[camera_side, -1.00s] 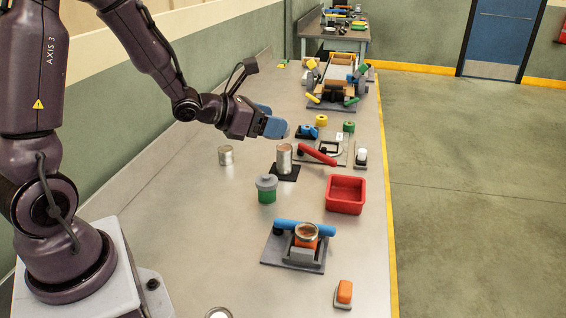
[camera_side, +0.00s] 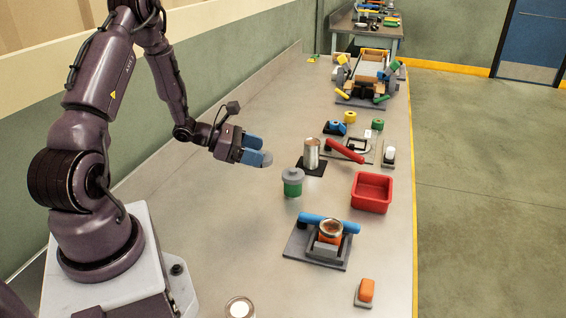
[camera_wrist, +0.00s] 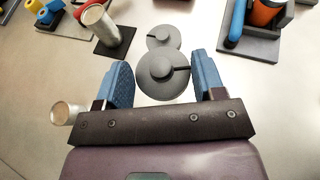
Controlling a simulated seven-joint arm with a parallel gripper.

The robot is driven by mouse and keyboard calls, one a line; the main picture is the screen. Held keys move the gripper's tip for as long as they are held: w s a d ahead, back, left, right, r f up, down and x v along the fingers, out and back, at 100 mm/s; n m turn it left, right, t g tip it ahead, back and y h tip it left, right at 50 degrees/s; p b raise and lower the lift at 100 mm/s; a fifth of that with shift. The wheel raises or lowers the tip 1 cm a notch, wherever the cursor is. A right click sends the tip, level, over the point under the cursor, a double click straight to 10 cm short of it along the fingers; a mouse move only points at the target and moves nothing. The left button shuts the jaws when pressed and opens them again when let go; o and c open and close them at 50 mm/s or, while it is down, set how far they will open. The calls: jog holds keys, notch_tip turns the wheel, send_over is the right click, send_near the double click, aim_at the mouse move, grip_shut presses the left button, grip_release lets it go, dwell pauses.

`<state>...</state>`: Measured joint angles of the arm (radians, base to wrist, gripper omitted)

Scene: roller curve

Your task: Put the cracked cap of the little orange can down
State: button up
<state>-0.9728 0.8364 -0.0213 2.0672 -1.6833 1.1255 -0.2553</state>
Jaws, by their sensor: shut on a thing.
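My gripper (camera_wrist: 163,80) is shut on a round grey cap (camera_wrist: 160,84) with a knob and a dark line from its middle to the rim. In the side view my gripper (camera_side: 258,157) holds the cap (camera_side: 267,160) above the bench, left of the green can. The orange can (camera_side: 330,238) stands open-topped in a grey holder (camera_side: 300,243) by a blue bar; part of it shows at the top right of the wrist view (camera_wrist: 266,12).
The green can (camera_side: 292,188) wears a similar grey lid (camera_wrist: 163,36). A tall metal can (camera_side: 311,153) stands on a black mat, near a red bin (camera_side: 371,192). A small can (camera_wrist: 66,113) is left of my gripper. The bench left of the orange can is clear.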

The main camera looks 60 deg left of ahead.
jog(key=w+a+f, duration=0.2)
jog(key=w, duration=0.2)
send_over(275, 179)
jog(key=f, duration=0.5)
jog(key=shift+s+f, duration=0.2)
jog(key=shift+w+a+f, duration=0.1)
jog(key=shift+w+f, duration=0.1)
jog(key=shift+f, duration=1.55)
jog(key=shift+f, duration=0.15)
jog(key=o, duration=0.9)
jog(key=shift+o, duration=0.2)
